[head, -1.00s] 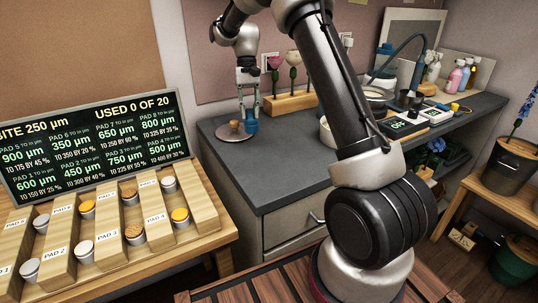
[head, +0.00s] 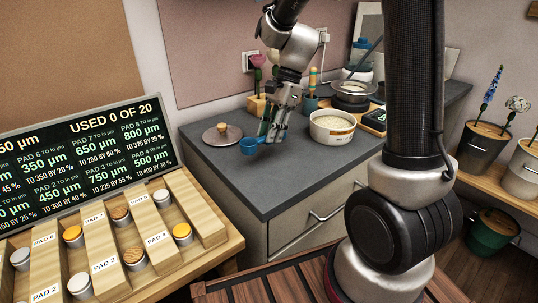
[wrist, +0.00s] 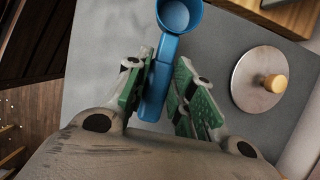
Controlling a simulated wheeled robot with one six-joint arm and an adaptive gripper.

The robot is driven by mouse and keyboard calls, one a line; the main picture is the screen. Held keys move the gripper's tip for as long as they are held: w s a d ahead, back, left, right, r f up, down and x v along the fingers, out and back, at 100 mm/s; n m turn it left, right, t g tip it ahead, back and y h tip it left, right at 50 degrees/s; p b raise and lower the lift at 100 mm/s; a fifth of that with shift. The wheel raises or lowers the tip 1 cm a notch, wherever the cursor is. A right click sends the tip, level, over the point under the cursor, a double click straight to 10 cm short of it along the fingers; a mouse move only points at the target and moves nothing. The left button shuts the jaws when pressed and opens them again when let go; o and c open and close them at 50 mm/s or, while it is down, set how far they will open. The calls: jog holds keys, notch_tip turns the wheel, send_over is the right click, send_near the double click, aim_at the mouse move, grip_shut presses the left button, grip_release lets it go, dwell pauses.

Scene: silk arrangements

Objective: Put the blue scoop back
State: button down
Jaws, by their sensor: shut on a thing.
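The blue scoop (head: 252,146) is at my gripper (head: 270,130), over the left part of the grey counter. In the wrist view, the scoop (wrist: 155,92) has its handle between the green finger pads of my gripper (wrist: 165,80), and its round cup points away from me. My gripper is shut on that handle. I cannot tell how high the scoop is above the counter. A white bowl (head: 332,138) with pale contents stands to the right of my gripper. A round lid with a wooden knob (head: 222,134) lies to the left of the scoop.
A cup with coloured handles (head: 311,97) stands behind the bowl, and a dark-rimmed pot (head: 353,92) is further back. A pink flower (head: 257,62) stands in a wooden block behind my gripper. The counter's front left (head: 255,180) is clear.

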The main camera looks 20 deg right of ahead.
aim_at(271, 161)
jog(key=shift+f, duration=3.1)
jog(key=shift+f, duration=0.15)
jog(key=c, duration=1.2)
grip_release()
